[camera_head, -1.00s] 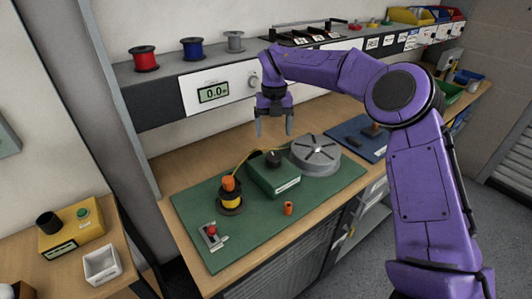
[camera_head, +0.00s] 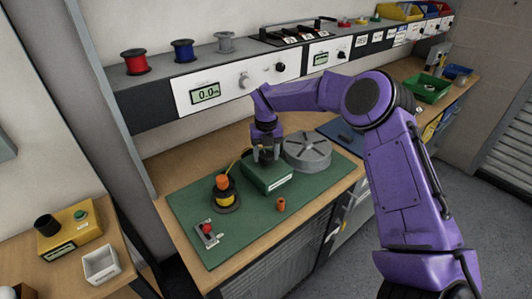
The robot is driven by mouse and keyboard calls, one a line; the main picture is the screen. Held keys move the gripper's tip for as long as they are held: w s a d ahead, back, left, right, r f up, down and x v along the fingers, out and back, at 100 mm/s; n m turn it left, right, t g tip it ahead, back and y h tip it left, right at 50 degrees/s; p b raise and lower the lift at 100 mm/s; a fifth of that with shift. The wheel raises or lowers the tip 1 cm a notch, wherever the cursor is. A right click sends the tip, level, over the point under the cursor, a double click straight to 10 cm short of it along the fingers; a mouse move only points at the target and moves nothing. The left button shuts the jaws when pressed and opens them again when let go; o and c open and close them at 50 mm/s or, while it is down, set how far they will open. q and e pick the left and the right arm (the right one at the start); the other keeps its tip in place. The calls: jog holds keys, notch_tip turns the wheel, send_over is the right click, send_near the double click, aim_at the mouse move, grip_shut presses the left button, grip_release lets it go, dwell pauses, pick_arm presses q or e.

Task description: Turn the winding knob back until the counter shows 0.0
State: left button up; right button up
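A green box (camera_head: 270,178) stands on the green mat, with a pale label on its front. A black knob on top of the box is now hidden behind my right gripper (camera_head: 267,156). That gripper points down at the box top with its fingers on either side of where the knob is. I cannot tell whether the fingers touch or grip it. A display (camera_head: 206,94) on the white panel reads 0.0, and a light knob (camera_head: 244,80) sits to its right. I cannot read any counter on the green box. My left gripper is out of view.
On the green mat (camera_head: 245,223) are an orange-topped spool (camera_head: 223,194), a red-button switch (camera_head: 207,230), a small orange cylinder (camera_head: 281,204) and a grey round fixture (camera_head: 308,152). Red (camera_head: 136,62) and blue (camera_head: 183,50) spools stand on the shelf above. The mat's front is mostly clear.

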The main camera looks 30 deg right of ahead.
aim_at(266, 154)
jog(key=shift+c, duration=0.7)
jog(key=shift+n, duration=1.7)
jog(key=o, duration=1.1)
jog(key=shift+c, duration=0.2)
notch_tip(266, 154, up, 11)
jog(key=b, duration=0.2)
jog(key=shift+f, duration=0.2)
